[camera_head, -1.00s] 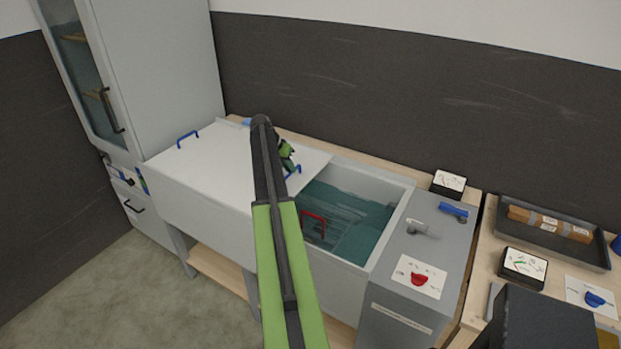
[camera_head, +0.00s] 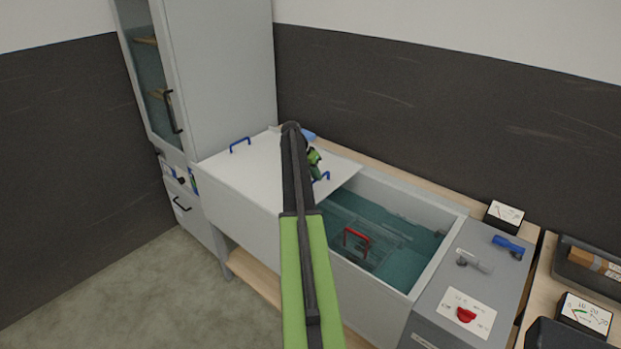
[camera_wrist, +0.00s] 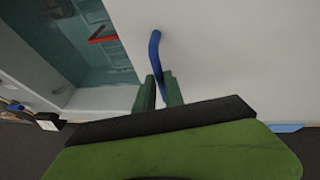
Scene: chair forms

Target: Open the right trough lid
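The white trough (camera_head: 384,292) is partly covered by white lid panels (camera_head: 262,170) at its left. Its right part is uncovered and shows teal liquid (camera_head: 405,265). The right lid's blue handle (camera_head: 323,177) stands near the covering's right edge; it also shows in the wrist view (camera_wrist: 155,50). My gripper (camera_wrist: 159,82) has one green finger on each side of this handle and appears closed on it. In the head view my gripper (camera_head: 314,168) is partly hidden behind my arm. A second blue handle (camera_head: 240,145) stands at the left end.
A basket with a red handle (camera_head: 357,236) sits in the liquid. A grey cabinet (camera_head: 226,80) stands at the trough's left. A grey control panel (camera_head: 492,272) with a red knob (camera_head: 466,315) adjoins its right. The dark wall (camera_head: 440,100) is close behind.

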